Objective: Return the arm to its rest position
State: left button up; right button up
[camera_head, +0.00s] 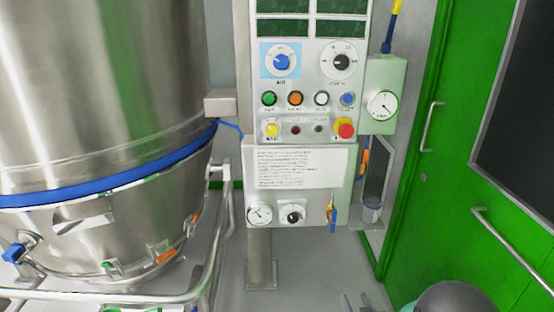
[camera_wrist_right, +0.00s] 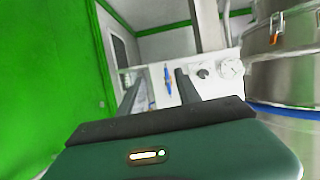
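My right gripper (camera_head: 356,301) shows at the bottom edge of the head view, with only its finger ends in the picture. In the right wrist view the two dark fingers of the right gripper (camera_wrist_right: 158,85) stand apart with nothing held between them. The white control panel (camera_wrist_right: 199,88) shows past the fingers, with a blue valve handle (camera_wrist_right: 167,78) seen through the gap. The fingers look apart from the panel. A dark rounded part at the lower right of the head view belongs to my right arm. My left gripper does not show.
The control cabinet (camera_head: 256,182) stands ahead with knobs, buttons and gauges. A large steel vessel (camera_head: 100,80) with a blue band and a tubular rail (camera_head: 225,215) are at the left. A green door (camera_head: 425,190) with handles is at the right. Grey floor lies below the cabinet.

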jog(key=s+a+r+g, duration=0.2)
jog(key=s+g, duration=0.9)
jog(key=s, duration=1.2)
pick_arm(q)
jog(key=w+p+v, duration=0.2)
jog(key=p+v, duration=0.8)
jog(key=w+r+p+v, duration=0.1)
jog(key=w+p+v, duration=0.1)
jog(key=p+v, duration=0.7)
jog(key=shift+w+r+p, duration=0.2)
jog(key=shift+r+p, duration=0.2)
jog(key=shift+p, duration=0.3)
pick_arm(e)
jog(key=w+v, duration=0.2)
jog(key=v, duration=0.7)
jog(key=w+r+v, duration=0.1)
jog(key=w+v, duration=0.1)
jog(key=v, duration=0.8)
jog(key=shift+w+a+r, duration=0.15)
jog(key=shift+w+r, duration=0.05)
jog(key=shift+w, duration=0.15)
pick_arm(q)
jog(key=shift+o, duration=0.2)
